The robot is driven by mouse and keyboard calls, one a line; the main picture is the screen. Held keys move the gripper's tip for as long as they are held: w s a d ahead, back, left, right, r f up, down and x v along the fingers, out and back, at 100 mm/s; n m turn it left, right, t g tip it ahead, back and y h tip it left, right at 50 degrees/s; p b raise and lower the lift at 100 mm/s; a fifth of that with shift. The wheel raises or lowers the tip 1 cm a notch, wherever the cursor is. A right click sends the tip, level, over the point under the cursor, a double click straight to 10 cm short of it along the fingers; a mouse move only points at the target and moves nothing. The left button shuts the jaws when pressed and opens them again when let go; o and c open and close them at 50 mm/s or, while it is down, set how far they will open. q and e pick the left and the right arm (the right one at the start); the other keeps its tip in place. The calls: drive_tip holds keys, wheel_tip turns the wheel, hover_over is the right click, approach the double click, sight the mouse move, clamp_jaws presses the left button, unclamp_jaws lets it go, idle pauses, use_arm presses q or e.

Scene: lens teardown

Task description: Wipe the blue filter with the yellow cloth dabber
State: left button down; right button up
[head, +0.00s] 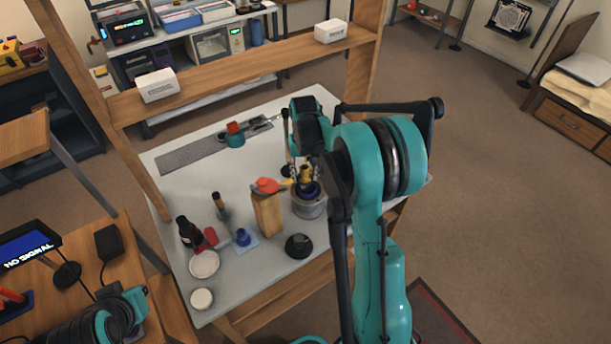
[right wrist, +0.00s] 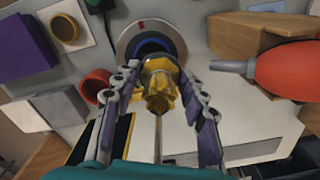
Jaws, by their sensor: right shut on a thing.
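My right gripper (head: 302,180) is shut on the yellow cloth dabber (head: 306,172), which also shows between the purple-lined fingers in the right wrist view (right wrist: 160,90). The blue filter (right wrist: 152,46) is a dark blue disc in the top of a round grey holder (head: 309,209) on the table. The dabber is over the near edge of the filter in the right wrist view; I cannot tell whether they touch. The dabber and fingers hide part of the filter in the head view. My left gripper is out of view; only teal arm parts show at the lower left.
An orange-red blower bulb (head: 266,185) lies on a wooden block (head: 267,215) just left of the holder. A dark round object (head: 298,246) is in front. Bottles and dishes stand at the table's left. A grey strip (head: 195,155) lies at the back.

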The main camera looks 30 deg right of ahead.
sight(305, 168)
wheel_tip(305, 168, up, 2)
drive_tip(key=shift+s+p, duration=0.15)
drive_tip(key=shift+p, duration=0.35)
drive_tip(key=shift+r+p, duration=0.45)
drive_tip(key=shift+r, duration=0.4)
